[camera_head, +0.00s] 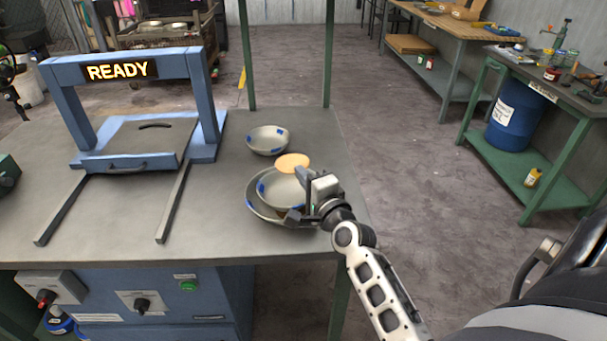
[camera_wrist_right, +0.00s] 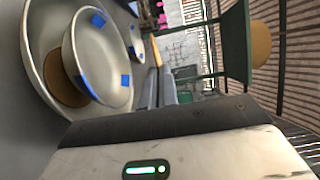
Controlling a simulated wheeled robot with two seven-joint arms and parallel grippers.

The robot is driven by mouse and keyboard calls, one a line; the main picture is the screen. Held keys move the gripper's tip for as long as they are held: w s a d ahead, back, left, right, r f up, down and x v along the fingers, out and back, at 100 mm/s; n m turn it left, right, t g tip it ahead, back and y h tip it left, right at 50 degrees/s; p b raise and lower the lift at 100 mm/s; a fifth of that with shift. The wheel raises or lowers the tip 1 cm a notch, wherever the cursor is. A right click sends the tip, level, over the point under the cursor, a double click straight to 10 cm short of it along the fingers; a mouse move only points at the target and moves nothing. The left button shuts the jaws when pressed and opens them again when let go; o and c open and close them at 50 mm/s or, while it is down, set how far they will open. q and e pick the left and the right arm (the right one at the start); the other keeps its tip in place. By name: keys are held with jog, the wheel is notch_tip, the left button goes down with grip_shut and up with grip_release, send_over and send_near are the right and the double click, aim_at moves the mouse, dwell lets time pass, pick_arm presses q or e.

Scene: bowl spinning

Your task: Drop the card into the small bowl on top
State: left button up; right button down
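A small grey bowl (camera_head: 285,188) with blue marks sits on top of a wider grey bowl (camera_head: 253,205). Both also show in the right wrist view, small bowl (camera_wrist_right: 104,62) and wide bowl (camera_wrist_right: 38,50), with a brown patch (camera_wrist_right: 58,85) between them. A flat tan disc (camera_head: 292,162) shows at the small bowl's far rim in the head view; I cannot tell whether it is the card or whether it touches the bowl. My left gripper is out of view.
Another grey bowl (camera_head: 268,140) stands apart behind the stack. A blue frame marked READY (camera_head: 120,72) stands at the left with two rails (camera_head: 175,205). The grey table (camera_head: 225,225) is bare left of the bowls. Green posts (camera_head: 247,50) rise behind.

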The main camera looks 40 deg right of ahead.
jog(key=shift+f, duration=0.45)
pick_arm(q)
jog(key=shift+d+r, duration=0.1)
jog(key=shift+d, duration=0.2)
pick_arm(e)
jog(key=shift+r, duration=0.1)
jog(key=c, duration=1.6)
grip_release()
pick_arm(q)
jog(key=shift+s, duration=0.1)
pick_arm(e)
jog(key=shift+s, duration=0.3)
pick_arm(q)
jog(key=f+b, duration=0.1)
jog(key=b, duration=0.1)
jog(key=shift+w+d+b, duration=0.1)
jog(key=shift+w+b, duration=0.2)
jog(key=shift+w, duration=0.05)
pick_arm(e)
jog(key=s+a, duration=0.2)
jog(key=s, duration=1.3)
jog(key=shift+a, duration=0.2)
